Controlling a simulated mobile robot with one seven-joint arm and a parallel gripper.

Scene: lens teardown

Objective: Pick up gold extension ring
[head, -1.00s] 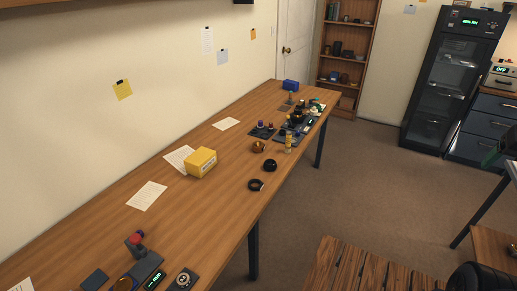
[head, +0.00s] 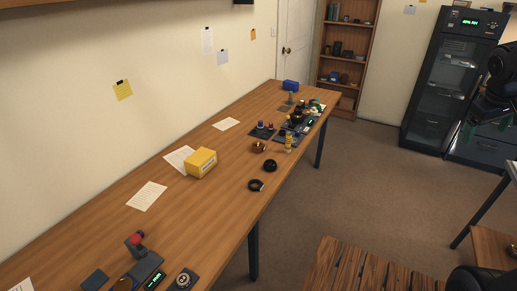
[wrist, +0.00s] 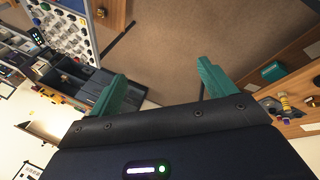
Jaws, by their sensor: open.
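A small gold-brown, ring-like piece (head: 258,147) lies on the long wooden table, between the yellow box and the yellow bottle. It may be the gold extension ring; it is too small to be sure. Another small gold item (head: 513,250) shows at the right edge on a low wooden surface. A gold item on wood also shows in the wrist view (wrist: 100,13). My gripper (wrist: 162,75) is open and empty, its green fingers spread over the floor. In the head view it hangs at the upper right, well away from the table.
The long table (head: 215,225) also holds a yellow box (head: 201,163), a black round part (head: 270,166), a dark ring (head: 256,185) and a yellow bottle (head: 288,144). A slatted wooden surface (head: 350,270) stands in front. A dark cabinet (head: 440,80) is behind.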

